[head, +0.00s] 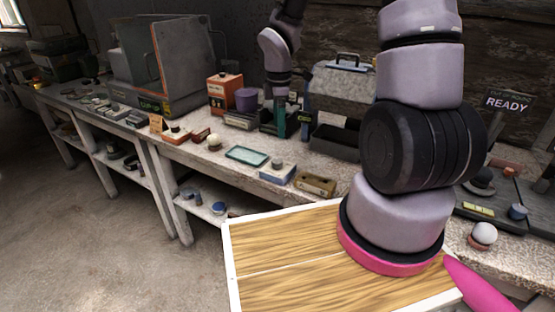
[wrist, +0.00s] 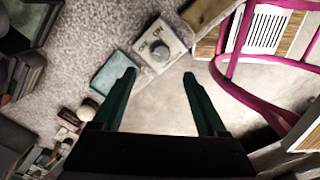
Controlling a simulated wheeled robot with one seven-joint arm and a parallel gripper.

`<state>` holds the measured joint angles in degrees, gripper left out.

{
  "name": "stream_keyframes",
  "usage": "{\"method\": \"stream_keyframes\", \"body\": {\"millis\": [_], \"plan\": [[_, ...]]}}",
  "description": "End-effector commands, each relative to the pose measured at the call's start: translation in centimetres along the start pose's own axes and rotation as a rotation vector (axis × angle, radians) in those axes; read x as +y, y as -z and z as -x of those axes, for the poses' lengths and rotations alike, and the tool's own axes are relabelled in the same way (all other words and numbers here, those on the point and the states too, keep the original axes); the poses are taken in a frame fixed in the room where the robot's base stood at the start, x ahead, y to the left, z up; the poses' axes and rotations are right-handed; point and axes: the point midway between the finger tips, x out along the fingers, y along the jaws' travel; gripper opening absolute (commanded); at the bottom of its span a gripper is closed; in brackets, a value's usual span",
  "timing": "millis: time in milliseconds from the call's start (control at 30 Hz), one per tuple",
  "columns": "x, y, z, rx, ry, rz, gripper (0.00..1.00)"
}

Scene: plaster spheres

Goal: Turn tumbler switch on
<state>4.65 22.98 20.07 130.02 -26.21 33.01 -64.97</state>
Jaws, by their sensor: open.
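The tumbler switch is a small pale box with a round grey knob, marked OFF and ON, in the wrist view (wrist: 160,46). It also shows on the bench in the head view (head: 277,173). The knob's exact setting is hard to tell. My gripper (wrist: 159,75) is open and empty, its dark green fingers spread, with the switch beyond and between the fingertips in the picture. In the head view my gripper (head: 282,127) hangs over the back of the bench, behind the switch; no contact shows.
A flat teal tray (head: 247,156) lies left of the switch, and a tan box (head: 315,184) sits close on its right. A white ball (head: 214,141) and an orange box (head: 225,92) stand farther left. A grey toolbox (head: 341,86) stands behind. The floor in front is clear.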

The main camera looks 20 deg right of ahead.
Motion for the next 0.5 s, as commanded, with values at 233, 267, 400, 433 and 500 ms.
{"method": "stream_keyframes", "body": {"millis": [233,267,400,433,500], "plan": [[-0.1,0.6,-2.4,0.007,0.022,0.074,0.76],[-0.1,0.6,-2.8,0.007,0.022,0.073,0.76],[-0.2,0.6,-5.2,0.007,0.024,0.074,0.76],[-0.3,0.6,-5.8,0.006,0.024,0.073,0.76],[-0.3,0.6,-7.2,0.006,0.024,0.073,0.76]]}}
